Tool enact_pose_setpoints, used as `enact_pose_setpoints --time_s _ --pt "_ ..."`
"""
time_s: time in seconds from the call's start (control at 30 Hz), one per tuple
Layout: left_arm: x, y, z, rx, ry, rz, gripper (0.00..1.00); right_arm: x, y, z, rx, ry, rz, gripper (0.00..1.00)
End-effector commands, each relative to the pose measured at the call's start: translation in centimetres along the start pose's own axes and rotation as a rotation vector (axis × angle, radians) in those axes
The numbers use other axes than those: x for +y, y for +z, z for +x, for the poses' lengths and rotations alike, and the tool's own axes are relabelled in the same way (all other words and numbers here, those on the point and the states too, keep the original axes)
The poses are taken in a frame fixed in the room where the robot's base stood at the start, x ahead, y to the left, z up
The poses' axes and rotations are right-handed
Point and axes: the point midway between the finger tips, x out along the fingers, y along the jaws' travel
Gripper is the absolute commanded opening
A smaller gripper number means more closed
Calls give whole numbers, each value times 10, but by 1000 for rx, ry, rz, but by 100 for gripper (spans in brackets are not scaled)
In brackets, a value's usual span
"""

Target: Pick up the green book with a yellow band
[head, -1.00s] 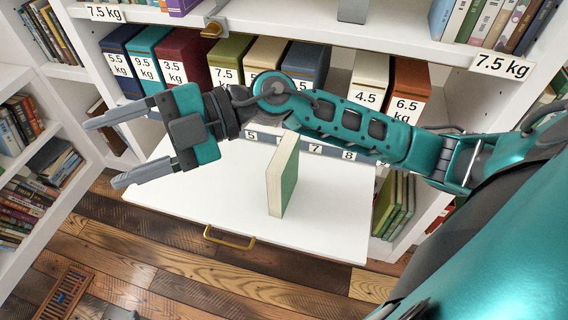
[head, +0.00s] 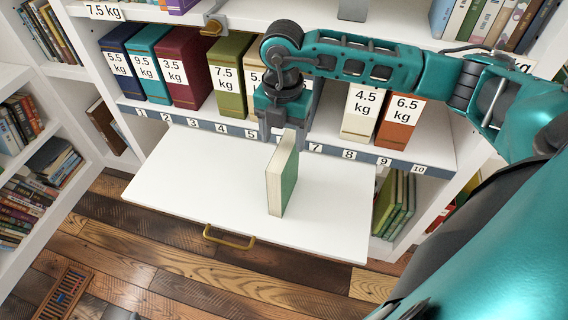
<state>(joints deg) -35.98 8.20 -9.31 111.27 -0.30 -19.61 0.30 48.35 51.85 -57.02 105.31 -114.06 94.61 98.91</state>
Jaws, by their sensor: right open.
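A green book (head: 287,180) stands upright on the white pull-out board (head: 190,190), its cream page edges facing left and front. I see no yellow band on its visible sides. My right gripper (head: 277,130) points down just behind the book's top edge, close to it. It is open, but its fingertips are partly hidden by the book, and I cannot tell whether they touch it. My left gripper is not in view.
Weight-labelled volumes, including an olive one (head: 229,80) and an orange one (head: 401,115), stand on the shelf behind a numbered strip (head: 190,121). A brass handle (head: 229,238) is on the board's front. Green books (head: 398,205) stand lower right. The board's left half is clear.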

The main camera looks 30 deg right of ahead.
Motion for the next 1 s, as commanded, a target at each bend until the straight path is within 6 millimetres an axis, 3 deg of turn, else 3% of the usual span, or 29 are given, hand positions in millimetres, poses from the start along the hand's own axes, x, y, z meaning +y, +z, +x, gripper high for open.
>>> enact_pose_setpoints --time_s 0.6,0.87,1.0 --pt "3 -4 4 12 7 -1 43 -2 0 72 3 1 -2 66" --pt "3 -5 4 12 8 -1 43 -1 0 75 2 2 -3 66" --pt "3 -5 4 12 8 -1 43 -1 0 75 3 2 -3 54"
